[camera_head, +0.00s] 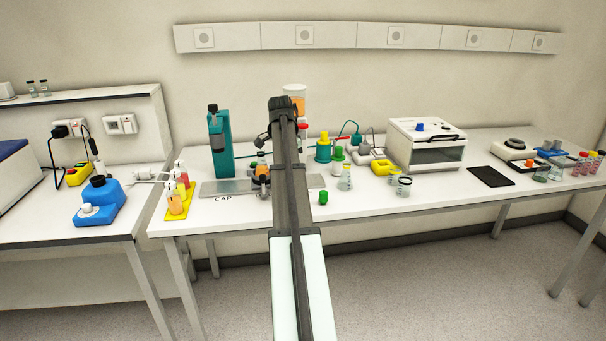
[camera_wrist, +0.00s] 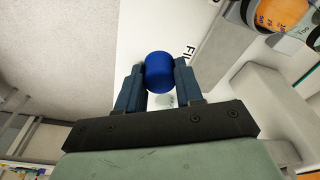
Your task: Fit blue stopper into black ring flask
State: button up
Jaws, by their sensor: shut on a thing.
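The blue stopper (camera_wrist: 160,73) is between the two fingers of my gripper (camera_wrist: 159,78) in the wrist view. The gripper is shut on it, and it sticks out past the fingertips. A pale, glassy shape (camera_wrist: 166,100) shows behind the fingers, too blurred to identify. In the head view my arm covers the middle of the bench and hides the stopper. A small glass vessel with a dark rim (camera_head: 404,186) stands on the bench right of my arm. A conical flask (camera_head: 345,180) stands left of it. I cannot tell which has the black ring.
A green cap (camera_head: 323,198) lies near the bench's front edge. A teal stand (camera_head: 220,145) and a yellow tray (camera_head: 180,199) with bottles are left of my arm. A white oven-like box (camera_head: 427,145) and a black mat (camera_head: 490,176) are right. Bench between flasks and mat is clear.

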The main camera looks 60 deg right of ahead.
jog(key=w+d+r+n, duration=0.2)
jog(key=w+r, duration=0.2)
jog(key=w, duration=0.4)
jog(key=w+d+r+n, duration=0.2)
jog(key=w+r, duration=0.3)
jog(key=w, duration=0.4)
jog(key=shift+r+n+t, duration=0.2)
jog(key=shift+n+t, duration=0.2)
jog(key=shift+n, duration=0.3)
jog(key=shift+f, duration=0.15)
send_over(262, 164)
jog(key=w+d, duration=0.1)
jog(key=shift+w+d+f, duration=0.1)
jog(key=shift+f, duration=0.95)
jog(key=shift+w+d+f, duration=0.1)
jog(key=shift+f, duration=0.95)
jog(key=shift+a+f, duration=0.1)
jog(key=shift+f, duration=1.3)
jog(key=o, duration=0.7)
jog(key=shift+f, duration=0.1)
jog(key=shift+c, duration=0.2)
jog(key=o, duration=0.4)
jog(key=shift+o, duration=0.2)
